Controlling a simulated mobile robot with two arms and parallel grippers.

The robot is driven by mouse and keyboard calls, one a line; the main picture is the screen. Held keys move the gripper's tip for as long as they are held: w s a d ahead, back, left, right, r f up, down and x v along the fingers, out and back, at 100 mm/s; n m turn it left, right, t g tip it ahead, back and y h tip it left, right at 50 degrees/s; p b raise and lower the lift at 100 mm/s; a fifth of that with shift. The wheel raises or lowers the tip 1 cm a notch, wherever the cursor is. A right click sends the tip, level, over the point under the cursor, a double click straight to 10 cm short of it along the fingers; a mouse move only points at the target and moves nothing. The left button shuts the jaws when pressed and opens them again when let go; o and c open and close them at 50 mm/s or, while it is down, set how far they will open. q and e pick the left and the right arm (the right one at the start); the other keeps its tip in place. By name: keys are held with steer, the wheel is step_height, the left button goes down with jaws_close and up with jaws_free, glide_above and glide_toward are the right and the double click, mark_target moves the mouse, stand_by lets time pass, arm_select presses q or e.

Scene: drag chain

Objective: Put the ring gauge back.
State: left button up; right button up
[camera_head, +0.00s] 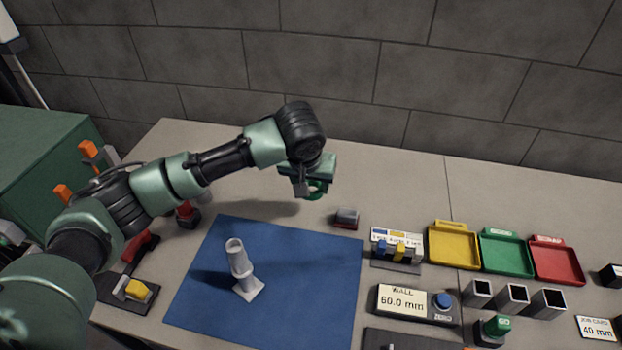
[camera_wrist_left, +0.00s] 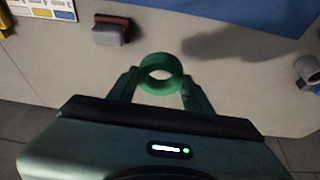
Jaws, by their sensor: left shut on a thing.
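The ring gauge (camera_wrist_left: 160,88) is a green ring, seen in the left wrist view between the two fingers of my left gripper (camera_wrist_left: 160,80). The gripper is shut on it. In the head view my left gripper (camera_head: 306,187) is above the grey table beyond the blue mat, and the green ring (camera_head: 319,192) shows at its fingers, partly hidden by them. The ring appears to be held above the table, apart from other things. My right gripper is not in view.
A grey fitting (camera_head: 242,270) stands on the blue mat (camera_head: 310,290). A small grey-and-red block (camera_head: 346,217) lies near the mat's far right corner. To the right are a display (camera_head: 402,300), yellow (camera_head: 453,246), green and red trays, and a green-topped piece (camera_head: 496,326) on a dark base.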

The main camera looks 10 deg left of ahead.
arm_select(q)
glide_above(312, 214)
steer(key=s, duration=0.1)
steer(key=shift+f, duration=2.55)
steer(key=shift+p, duration=0.55)
steer(key=shift+p, duration=0.55)
steer(key=shift+s+f+b, duration=0.1)
steer(key=shift+f+b, duration=0.4)
steer(key=shift+f, duration=1.7)
